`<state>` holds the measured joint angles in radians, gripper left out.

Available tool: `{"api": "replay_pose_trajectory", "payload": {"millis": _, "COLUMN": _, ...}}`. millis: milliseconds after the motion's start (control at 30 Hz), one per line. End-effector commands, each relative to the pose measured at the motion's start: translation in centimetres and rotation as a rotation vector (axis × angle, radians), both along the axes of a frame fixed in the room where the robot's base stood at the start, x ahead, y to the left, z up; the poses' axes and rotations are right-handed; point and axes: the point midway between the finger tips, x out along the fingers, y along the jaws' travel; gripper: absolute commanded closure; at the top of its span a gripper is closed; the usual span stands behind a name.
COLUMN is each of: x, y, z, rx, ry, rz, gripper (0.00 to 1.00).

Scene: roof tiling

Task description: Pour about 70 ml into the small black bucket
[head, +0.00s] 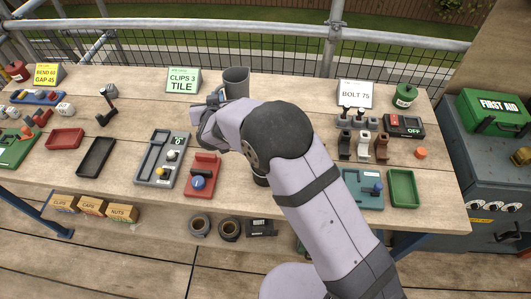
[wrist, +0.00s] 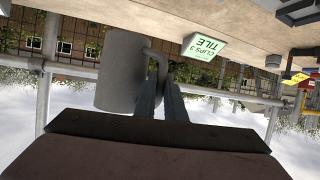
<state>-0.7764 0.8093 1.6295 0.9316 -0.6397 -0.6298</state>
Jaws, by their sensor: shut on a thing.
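A grey jug (head: 237,80) is at the back middle of the bench in the head view, looking close to upright. It also shows large in the wrist view (wrist: 118,72), which is upside down, with its handle toward my fingers. My gripper (wrist: 161,88) is shut on the jug's handle. In the head view my gripper (head: 213,112) is partly hidden by my own wrist. A dark rounded thing (head: 261,179) shows beneath my arm, mostly hidden; I cannot tell if it is the small black bucket. The jug's contents are not visible.
A green "CLIPS 3 TILE" sign (head: 183,80) stands left of the jug. A grey tray (head: 153,172) and a red device (head: 202,176) lie in front. A "BOLT 75" sign (head: 355,93) and small dispensers (head: 363,146) stand to the right. Railings run behind the bench.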

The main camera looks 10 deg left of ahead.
Motion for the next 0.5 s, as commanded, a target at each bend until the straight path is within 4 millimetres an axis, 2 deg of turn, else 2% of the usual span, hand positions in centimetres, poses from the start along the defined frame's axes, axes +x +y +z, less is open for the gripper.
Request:
{"api": "replay_pose_trajectory", "payload": {"millis": 33, "x": -1.0, "y": 0.7, "z": -0.5, "rx": -0.004, "ry": 0.0, "rz": -0.019, "gripper": 1.0}}
{"api": "replay_pose_trajectory", "payload": {"millis": 200, "x": -4.9, "y": 1.8, "z": -3.0, "rx": -0.006, "ry": 0.001, "rz": -0.127, "gripper": 1.0}}
{"api": "replay_pose_trajectory", "payload": {"millis": 400, "x": -9.0, "y": 1.9, "z": -5.6, "rx": -0.004, "ry": -0.001, "rz": -0.221, "gripper": 1.0}}
{"api": "replay_pose_trajectory", "payload": {"millis": 500, "x": -10.4, "y": 1.9, "z": -6.4, "rx": -0.003, "ry": -0.002, "rz": -0.249, "gripper": 1.0}}
